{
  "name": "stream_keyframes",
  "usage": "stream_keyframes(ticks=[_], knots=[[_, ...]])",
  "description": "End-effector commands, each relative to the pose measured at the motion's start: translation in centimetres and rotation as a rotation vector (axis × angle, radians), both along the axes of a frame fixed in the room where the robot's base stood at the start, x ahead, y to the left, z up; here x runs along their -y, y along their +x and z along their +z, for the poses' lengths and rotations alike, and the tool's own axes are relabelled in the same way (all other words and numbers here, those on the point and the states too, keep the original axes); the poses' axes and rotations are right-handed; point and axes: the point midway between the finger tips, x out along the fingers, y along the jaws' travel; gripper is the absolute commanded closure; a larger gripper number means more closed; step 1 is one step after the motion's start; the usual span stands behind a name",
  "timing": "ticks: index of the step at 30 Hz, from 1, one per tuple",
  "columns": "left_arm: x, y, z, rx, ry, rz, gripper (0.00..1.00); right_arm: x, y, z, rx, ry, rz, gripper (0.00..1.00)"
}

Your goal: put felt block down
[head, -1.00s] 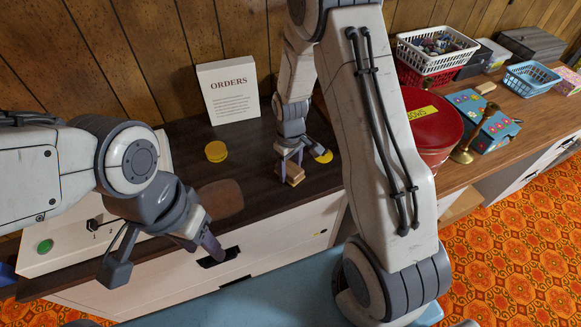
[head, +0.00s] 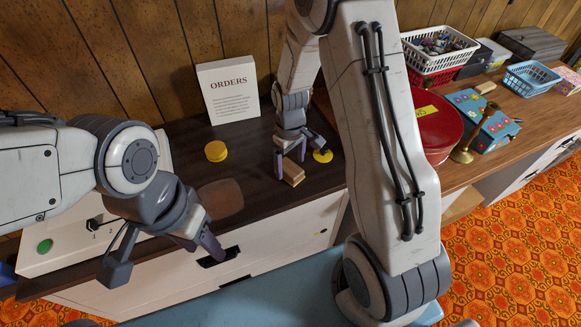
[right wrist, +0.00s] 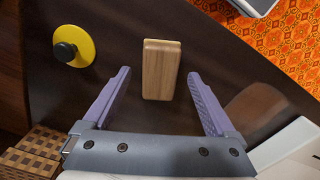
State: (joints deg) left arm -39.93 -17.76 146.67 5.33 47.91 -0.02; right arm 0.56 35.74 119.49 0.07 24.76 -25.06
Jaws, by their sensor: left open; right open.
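The felt block (head: 292,172) is a small wooden-looking block resting on the dark tabletop. In the right wrist view the block (right wrist: 161,70) lies between and just beyond the two purple fingers, apart from both. My right gripper (head: 290,158) is open and empty, just behind the block. It also shows open in the right wrist view (right wrist: 160,102). My left gripper (head: 212,246) is open and empty, in front of the white drawer front.
A yellow disc with a dark knob (right wrist: 68,48) lies beside the block. Another yellow round thing (head: 216,151) and the ORDERS sign (head: 228,92) stand farther back. A red round tin (head: 436,125) and brass candlestick (head: 467,150) are at the right. A brown patch (head: 220,200) marks the tabletop.

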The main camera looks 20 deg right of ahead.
Motion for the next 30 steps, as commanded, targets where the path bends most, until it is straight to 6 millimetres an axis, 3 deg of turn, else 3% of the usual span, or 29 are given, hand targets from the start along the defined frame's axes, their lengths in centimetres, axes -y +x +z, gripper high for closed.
stream_keyframes(ticks=[9,16,19,23,25,27,30], knots=[[0.0,0.0,-0.1,0.0,0.0,0.0,0.5,0.0,0.1,6.9,0.005,0.0,0.0,0.09],[0.0,0.0,0.0,0.0,0.0,0.0,0.5,-0.2,-0.1,9.5,0.002,0.0,0.002,0.09],[0.0,0.0,0.0,0.0,0.0,0.0,0.5,-2.2,-1.2,10.8,0.009,0.005,0.023,0.09],[0.0,0.0,0.0,0.0,0.0,0.0,0.5,-7.7,-5.8,13.8,0.021,0.023,0.078,0.09],[0.0,0.0,0.0,0.0,0.0,0.0,0.5,-10.4,-9.6,15.2,0.024,0.036,0.111,0.09],[0.0,0.0,0.0,0.0,0.0,0.0,0.5,-12.4,-13.4,16.2,0.024,0.051,0.141,0.09],[0.0,0.0,-0.1,0.0,0.0,0.0,0.5,-13.8,-18.2,17.0,0.021,0.069,0.176,0.09]])
